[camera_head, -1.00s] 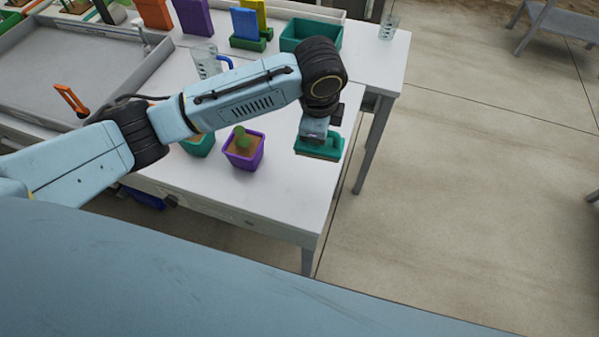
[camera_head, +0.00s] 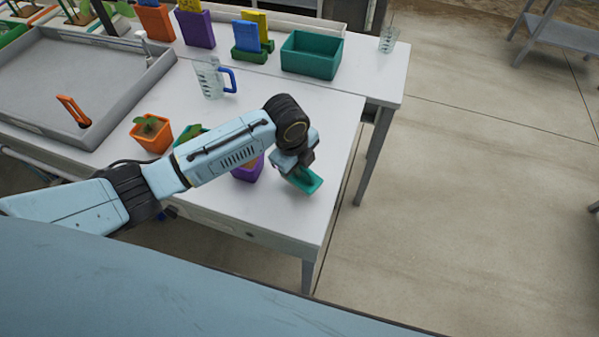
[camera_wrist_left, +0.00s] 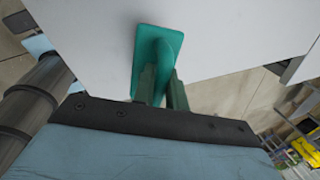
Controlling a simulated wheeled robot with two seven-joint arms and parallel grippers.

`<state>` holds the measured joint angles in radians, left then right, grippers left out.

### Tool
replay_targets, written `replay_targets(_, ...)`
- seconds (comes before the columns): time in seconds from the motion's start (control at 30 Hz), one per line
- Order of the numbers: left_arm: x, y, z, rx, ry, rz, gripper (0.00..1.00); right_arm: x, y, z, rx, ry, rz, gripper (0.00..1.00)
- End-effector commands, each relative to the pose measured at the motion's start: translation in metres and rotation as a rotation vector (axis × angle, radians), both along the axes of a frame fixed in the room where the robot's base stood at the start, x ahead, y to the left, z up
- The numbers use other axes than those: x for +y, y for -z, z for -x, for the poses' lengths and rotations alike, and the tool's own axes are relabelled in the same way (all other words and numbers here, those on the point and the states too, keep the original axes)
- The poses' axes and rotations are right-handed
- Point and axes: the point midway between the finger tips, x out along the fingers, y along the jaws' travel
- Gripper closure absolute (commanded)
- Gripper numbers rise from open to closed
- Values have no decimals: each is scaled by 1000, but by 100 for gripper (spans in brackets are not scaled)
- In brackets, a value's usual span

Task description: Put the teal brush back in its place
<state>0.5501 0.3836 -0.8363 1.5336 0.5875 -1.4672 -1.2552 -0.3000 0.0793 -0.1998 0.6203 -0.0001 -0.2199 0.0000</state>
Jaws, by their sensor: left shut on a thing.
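The teal brush (camera_head: 306,180) is held in my left gripper (camera_head: 297,170) near the front right corner of the white table, tilted in the head view. In the left wrist view the brush (camera_wrist_left: 158,45) sticks out beyond the two fingers (camera_wrist_left: 161,88), which are closed on it. Whether it touches the table top I cannot tell. A teal open box (camera_head: 312,56) stands at the back right of the table, empty as far as I can see. I cannot tell which spot is the brush's place. My right gripper is not in view.
A purple pot (camera_head: 246,173) stands just left of the gripper, partly hidden by my arm. An orange pot (camera_head: 152,133) is further left. A measuring jug (camera_head: 212,79) and a clear glass (camera_head: 388,39) stand behind. A grey tray (camera_head: 150,75) fills the left. The middle right table top is clear.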

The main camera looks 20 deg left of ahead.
Motion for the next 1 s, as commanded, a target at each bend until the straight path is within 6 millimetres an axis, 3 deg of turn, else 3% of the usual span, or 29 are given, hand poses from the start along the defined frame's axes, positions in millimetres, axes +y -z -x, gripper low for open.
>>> replay_targets(0.2,0,30,1,2,-1,0,100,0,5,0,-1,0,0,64)
replay_targets(0.57,0,34,0,1,0,0,100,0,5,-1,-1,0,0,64)
replay_targets(0.6,0,34,0,1,0,0,82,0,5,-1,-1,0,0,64)
replay_targets(0.73,0,33,1,1,0,0,65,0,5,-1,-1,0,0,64)
replay_targets(1.0,0,32,1,2,0,-1,64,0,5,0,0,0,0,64)
